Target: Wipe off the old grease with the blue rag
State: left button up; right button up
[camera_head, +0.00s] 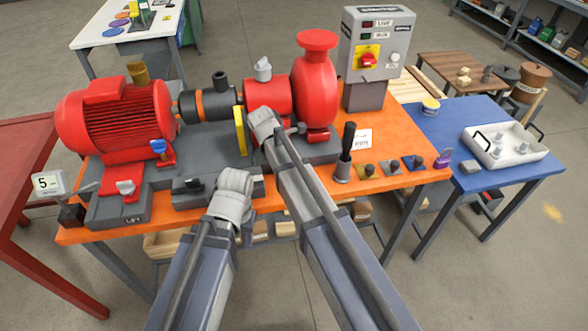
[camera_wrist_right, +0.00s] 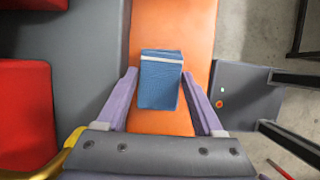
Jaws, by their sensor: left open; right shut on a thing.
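In the right wrist view, the blue rag (camera_wrist_right: 160,85) is a folded block with a pale stripe near one end. It sits between the two purple fingers of my right gripper (camera_wrist_right: 160,90), which is shut on it above the orange bench (camera_wrist_right: 152,20). In the head view my right arm hides this gripper and the rag. My left gripper (camera_head: 246,236) is open; it is small and mostly hidden below its wrist at the bench's front edge. I cannot make out any old grease in either view.
A red motor (camera_head: 118,122), a yellow disc (camera_head: 240,131) and a red pump (camera_head: 316,85) stand on the grey base. A black-handled tool (camera_head: 346,150) stands upright right of my right arm. A control box (camera_head: 374,50) stands behind. A blue table (camera_head: 480,185) adjoins at right.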

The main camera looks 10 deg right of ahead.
jog(key=shift+r+p, duration=1.75)
jog(key=shift+r, duration=0.45)
notch_tip(320, 180, up, 3)
jog(key=p, duration=0.3)
jog(key=shift+s+r, duration=0.1)
jog(key=shift+d, duration=0.1)
